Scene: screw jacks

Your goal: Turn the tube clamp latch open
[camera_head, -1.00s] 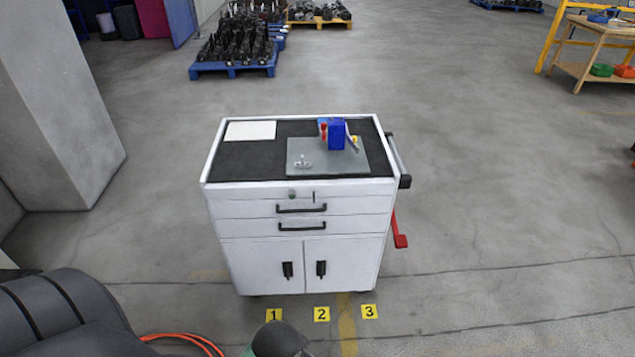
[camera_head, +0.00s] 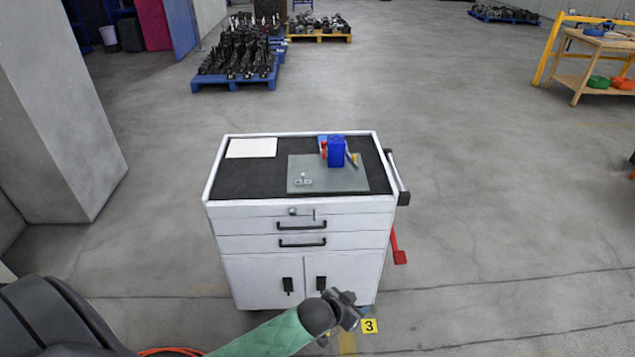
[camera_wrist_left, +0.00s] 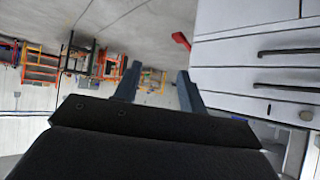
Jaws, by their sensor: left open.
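A blue block (camera_head: 336,151) with small red and yellow parts stands on a grey plate (camera_head: 328,184) on top of a white tool cart. A small silver fitting (camera_head: 303,180) sits at the plate's front left. The tube clamp latch is too small to make out with certainty. My left gripper (camera_head: 347,308) is in front of the cart's lower doors, below and apart from the plate. In the left wrist view its two fingers (camera_wrist_left: 160,84) are spread with nothing between them. My right gripper is not in view.
The white cart (camera_head: 262,220) has drawers, black handles and a side push handle (camera_head: 398,178). A white sheet (camera_head: 252,148) lies at its back left. A grey pillar (camera_head: 60,110) stands to the left. Open floor surrounds the cart. Loaded pallets (camera_head: 235,83) are far behind.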

